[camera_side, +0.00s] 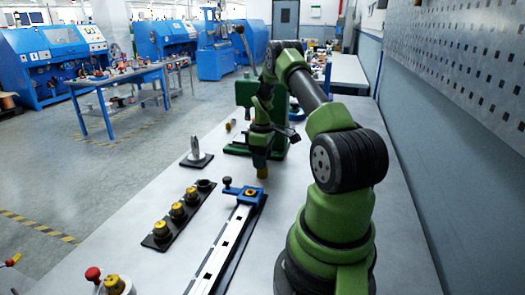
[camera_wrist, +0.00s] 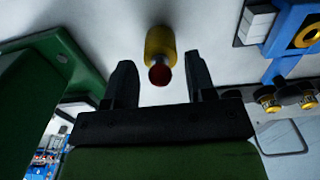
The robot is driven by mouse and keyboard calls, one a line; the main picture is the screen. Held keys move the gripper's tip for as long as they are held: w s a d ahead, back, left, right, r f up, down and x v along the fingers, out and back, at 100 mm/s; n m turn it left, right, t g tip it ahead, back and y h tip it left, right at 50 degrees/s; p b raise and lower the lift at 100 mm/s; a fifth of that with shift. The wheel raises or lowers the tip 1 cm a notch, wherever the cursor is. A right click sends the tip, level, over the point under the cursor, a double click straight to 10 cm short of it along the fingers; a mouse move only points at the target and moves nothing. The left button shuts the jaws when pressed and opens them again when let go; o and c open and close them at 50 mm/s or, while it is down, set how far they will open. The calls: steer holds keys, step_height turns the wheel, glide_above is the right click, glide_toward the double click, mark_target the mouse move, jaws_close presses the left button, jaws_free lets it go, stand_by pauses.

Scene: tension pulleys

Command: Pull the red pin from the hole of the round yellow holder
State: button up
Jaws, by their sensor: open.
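The round yellow holder (camera_wrist: 160,42) shows in the wrist view, just beyond my fingertips. The round dark-red end of the red pin (camera_wrist: 160,75) faces the camera at the holder's near end. My gripper (camera_wrist: 160,70) is open, with one black finger to each side of the pin and gaps between. In the side view my gripper (camera_side: 261,143) points down over the bench, with a yellow part (camera_side: 262,171) right below it, likely the holder. The red pin is not visible there, and contact cannot be told.
A long white rail with a blue block (camera_side: 247,196) lies on the bench in front. Left of it are a black strip with several yellow-topped parts (camera_side: 178,210) and a grey post on a base (camera_side: 195,150). A green stand (camera_side: 243,95) is close behind my gripper. A red knob (camera_side: 93,273) is front left.

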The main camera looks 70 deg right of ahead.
jaws_close()
steer(key=shift+r, duration=1.9)
stand_by(0.5)
steer(key=shift+r, duration=0.5)
steer(key=shift+r, duration=0.1)
steer(key=shift+r, duration=1.9)
